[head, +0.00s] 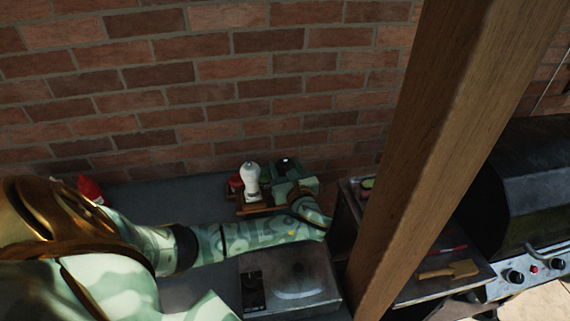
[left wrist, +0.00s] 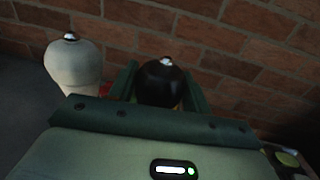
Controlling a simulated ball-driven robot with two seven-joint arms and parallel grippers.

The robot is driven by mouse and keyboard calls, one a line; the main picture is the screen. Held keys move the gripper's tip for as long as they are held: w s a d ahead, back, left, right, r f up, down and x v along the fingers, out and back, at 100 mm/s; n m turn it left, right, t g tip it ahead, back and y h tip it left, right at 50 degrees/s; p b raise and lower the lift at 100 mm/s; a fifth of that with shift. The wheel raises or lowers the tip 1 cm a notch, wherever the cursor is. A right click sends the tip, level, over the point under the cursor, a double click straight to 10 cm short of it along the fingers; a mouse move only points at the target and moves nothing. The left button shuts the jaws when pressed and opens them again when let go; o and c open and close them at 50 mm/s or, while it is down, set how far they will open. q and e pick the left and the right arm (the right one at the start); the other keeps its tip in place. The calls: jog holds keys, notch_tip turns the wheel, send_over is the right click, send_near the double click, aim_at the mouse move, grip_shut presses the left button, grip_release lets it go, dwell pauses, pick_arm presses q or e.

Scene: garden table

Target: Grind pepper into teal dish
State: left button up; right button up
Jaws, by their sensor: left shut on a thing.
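My left gripper (head: 284,164) is at the back of the grey counter, by the brick wall. In the left wrist view its green fingers (left wrist: 161,88) stand on either side of a dark, round-topped pepper mill (left wrist: 161,80) with a shiny knob, and are shut on it. The mill's lower part is hidden by the gripper. A white mill (head: 250,180) stands upright just left of the gripper; it also shows in the left wrist view (left wrist: 72,65). I cannot make out a teal dish in either view. My right gripper is not in view.
A wooden caddy (head: 254,210) and a red item (head: 236,184) are by the white mill. A red bottle (head: 90,189) stands at left. A thick wooden post (head: 440,150) blocks the view before the grill (head: 535,190).

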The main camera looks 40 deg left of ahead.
pick_arm(q)
jog(key=n+g, duration=0.1)
jog(key=g+y, duration=0.1)
jog(key=shift+d+f+n+g, duration=0.15)
jog(key=shift+n+g, duration=0.15)
jog(key=shift+n, duration=0.1)
jog(key=n+g+y+b, duration=0.1)
jog(key=n+g, duration=0.1)
jog(key=shift+f+g, duration=0.1)
jog(key=shift+g, duration=0.2)
jog(key=n+g+b, duration=0.2)
jog(key=g+b, duration=0.1)
jog(key=n+g+b, duration=0.2)
jog(key=g+b, duration=0.1)
jog(key=shift+w+f+g, duration=0.1)
jog(key=shift+f+g, duration=0.05)
jog(key=shift+g, duration=0.25)
jog(key=shift+n+g+b, duration=0.5)
jog(key=shift+g+b, duration=0.2)
jog(key=shift+g, duration=0.1)
jog(key=shift+r, duration=0.4)
jog(key=o, duration=1)
jog(key=shift+c, duration=0.2)
